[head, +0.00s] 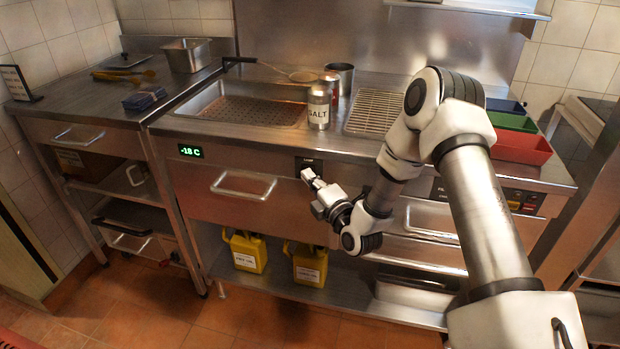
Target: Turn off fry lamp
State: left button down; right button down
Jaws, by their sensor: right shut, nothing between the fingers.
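A small dark switch panel (309,162) with a tiny label, too small to read surely, is on the front of the steel counter, below the salt shaker. My right gripper (308,175) is shut and empty. Its fingertips are just below the panel in the picture, near the counter front; I cannot tell whether they touch it. The perforated fry tray (222,110) is sunk in the counter top under warm-tinted light. The lamp itself cannot be made out, and neither can the switch position. My left gripper is not in view.
A salt shaker (319,107) and metal cups (341,74) stand by the wire rack (375,112). A drawer handle (243,186) juts out left of the gripper. Yellow jugs (247,252) stand on the lower shelf. Coloured bins (522,147) are at right.

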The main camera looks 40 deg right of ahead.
jog(key=shift+w+d+r+p, duration=0.15)
jog(key=shift+r+p, duration=0.3)
jog(key=shift+p, duration=0.55)
jog(key=shift+f+m+g, duration=0.15)
jog(key=shift+m+g, duration=0.15)
jog(key=s+a, duration=0.1)
jog(key=s, duration=1.1)
jog(key=shift+f, duration=0.25)
jog(key=shift+s, duration=0.1)
